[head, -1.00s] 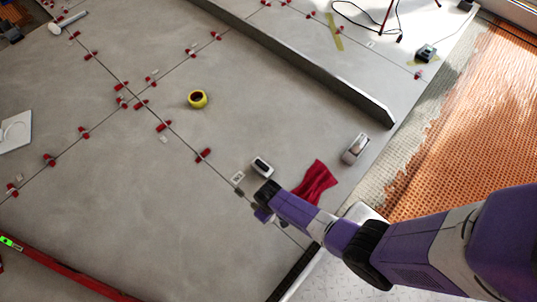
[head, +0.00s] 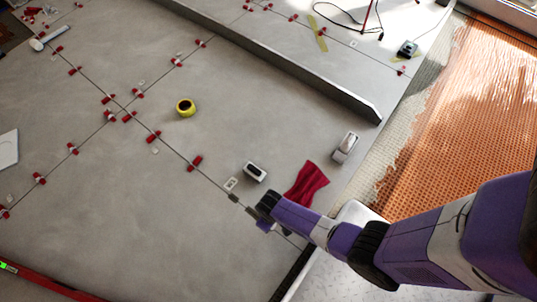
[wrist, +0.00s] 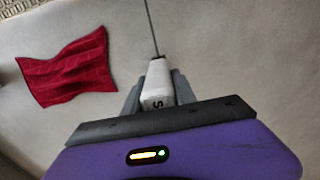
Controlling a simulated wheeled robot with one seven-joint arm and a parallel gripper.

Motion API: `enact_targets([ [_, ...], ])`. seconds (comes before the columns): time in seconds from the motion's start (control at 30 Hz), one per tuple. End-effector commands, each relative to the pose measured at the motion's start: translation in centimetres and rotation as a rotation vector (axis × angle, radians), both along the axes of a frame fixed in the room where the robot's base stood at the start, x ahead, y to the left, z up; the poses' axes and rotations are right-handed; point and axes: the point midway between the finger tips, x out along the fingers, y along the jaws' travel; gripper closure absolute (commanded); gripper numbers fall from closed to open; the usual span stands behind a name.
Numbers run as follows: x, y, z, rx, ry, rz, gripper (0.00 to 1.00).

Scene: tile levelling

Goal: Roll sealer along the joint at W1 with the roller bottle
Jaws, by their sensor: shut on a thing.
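In the wrist view my gripper (wrist: 158,90) is shut on the roller bottle (wrist: 157,80), a white body with a dark letter on it. Its dark tip is at the thin tile joint (wrist: 152,25), which runs away from it; I cannot tell whether it touches. In the head view my gripper (head: 264,224) is low over the same joint, near its lower right end, and the bottle is mostly hidden. A small white marker card (head: 231,184) lies beside the joint, up and left of the gripper; its writing is unreadable. Dark patches (head: 234,198) lie along the joint near it.
A red cloth (head: 307,184) lies right of my gripper; it also shows in the wrist view (wrist: 68,68). A small white-and-black block (head: 255,172), a metallic block (head: 344,147) and a yellow tape roll (head: 186,107) stand on the tiles. Several red clips line the joints.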

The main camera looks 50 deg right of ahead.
Motion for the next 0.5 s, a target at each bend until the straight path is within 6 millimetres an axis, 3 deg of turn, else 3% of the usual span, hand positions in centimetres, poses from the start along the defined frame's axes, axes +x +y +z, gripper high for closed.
enact_targets([
  [0.5,-1.19,0.01,0.15,0.0,-0.001,0.0,1.0],
])
